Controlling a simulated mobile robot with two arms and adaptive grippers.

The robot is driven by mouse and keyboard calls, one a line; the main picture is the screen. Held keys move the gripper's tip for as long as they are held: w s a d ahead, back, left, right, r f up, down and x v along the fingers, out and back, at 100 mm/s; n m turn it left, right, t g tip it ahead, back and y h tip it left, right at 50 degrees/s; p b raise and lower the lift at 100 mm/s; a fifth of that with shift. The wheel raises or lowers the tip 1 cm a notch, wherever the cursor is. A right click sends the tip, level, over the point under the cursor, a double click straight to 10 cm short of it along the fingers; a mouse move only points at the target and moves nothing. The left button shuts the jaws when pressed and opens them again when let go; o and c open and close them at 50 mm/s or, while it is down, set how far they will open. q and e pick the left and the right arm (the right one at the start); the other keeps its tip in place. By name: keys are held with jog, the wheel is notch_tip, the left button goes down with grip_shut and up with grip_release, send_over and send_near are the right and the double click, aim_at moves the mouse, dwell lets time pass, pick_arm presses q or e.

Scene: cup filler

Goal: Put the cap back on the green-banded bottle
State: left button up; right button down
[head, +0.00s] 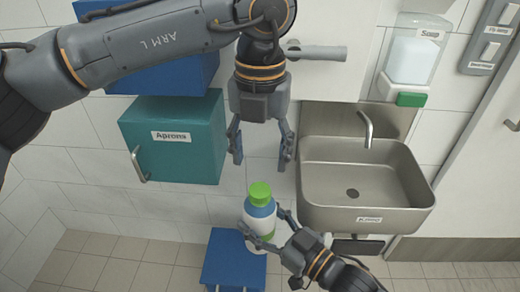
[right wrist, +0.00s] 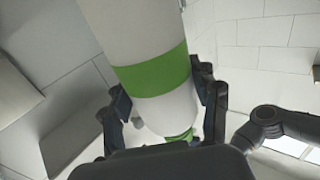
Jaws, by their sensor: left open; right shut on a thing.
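The green-banded bottle (head: 258,226) is white with a green band and a blue part near its top. A green cap (head: 260,191) shows at its top end; I cannot tell how firmly it sits. My right gripper (head: 263,236) is shut on the bottle around its lower body. The right wrist view shows the white body and green band (right wrist: 152,72) between the fingers, with a green bit (right wrist: 180,136) partly hidden behind the gripper. My left gripper (head: 262,150) is open and empty, pointing down above the cap, apart from it.
A blue-topped stool (head: 228,262) is below the bottle; contact is unclear. A steel sink (head: 365,185) with a tap is right of the grippers. A teal Aprons cabinet (head: 172,140) is on the wall left of my left gripper. A soap dispenser (head: 413,58) hangs above.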

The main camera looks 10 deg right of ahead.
aim_at(260, 190)
pick_arm(q)
jog(key=shift+r+n, duration=0.1)
jog(key=shift+n, duration=0.8)
jog(key=shift+f, duration=4.05)
jog(key=shift+c, duration=0.2)
